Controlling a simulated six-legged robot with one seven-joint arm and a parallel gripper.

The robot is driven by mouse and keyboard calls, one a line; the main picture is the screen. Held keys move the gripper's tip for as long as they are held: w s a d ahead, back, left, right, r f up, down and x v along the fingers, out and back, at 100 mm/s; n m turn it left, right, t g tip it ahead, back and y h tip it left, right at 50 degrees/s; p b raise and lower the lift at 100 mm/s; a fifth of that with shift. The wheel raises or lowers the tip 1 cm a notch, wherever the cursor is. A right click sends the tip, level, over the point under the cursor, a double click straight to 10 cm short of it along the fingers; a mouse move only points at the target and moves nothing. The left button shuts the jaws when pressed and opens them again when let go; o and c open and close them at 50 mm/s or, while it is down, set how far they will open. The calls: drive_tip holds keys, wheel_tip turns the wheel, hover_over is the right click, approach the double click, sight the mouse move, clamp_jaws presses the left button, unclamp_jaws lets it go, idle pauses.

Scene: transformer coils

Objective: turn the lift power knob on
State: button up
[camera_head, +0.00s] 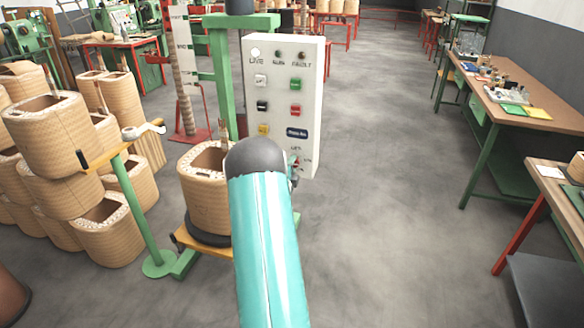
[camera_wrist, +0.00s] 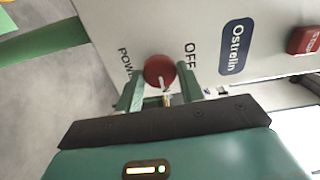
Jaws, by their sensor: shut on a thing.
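The lift power knob (camera_wrist: 160,72) is round and red with a pale pointer mark. It sits on the white control panel between the words POWER and OFF in the wrist view. My gripper (camera_wrist: 158,92) has its two green fingers on either side of the knob, shut on it. In the head view the white control panel (camera_head: 308,75) stands upright on a green post, with LIVE and FAULT lamps at the top and several coloured buttons below. My teal arm covers the panel's lower left there, and my gripper is mostly hidden behind it.
A wound coil (camera_head: 205,190) stands on a yellow and green stand left of the panel. Several more coils (camera_head: 50,135) are stacked at the left. A workbench (camera_head: 515,100) stands at the right. The grey floor between panel and bench is clear.

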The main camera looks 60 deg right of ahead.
drive_tip(key=shift+m, duration=0.3)
drive_tip(key=o, duration=1)
drive_tip(key=s+a, duration=0.2)
drive_tip(key=a, duration=1.1)
drive_tip(key=shift+a, duration=0.35)
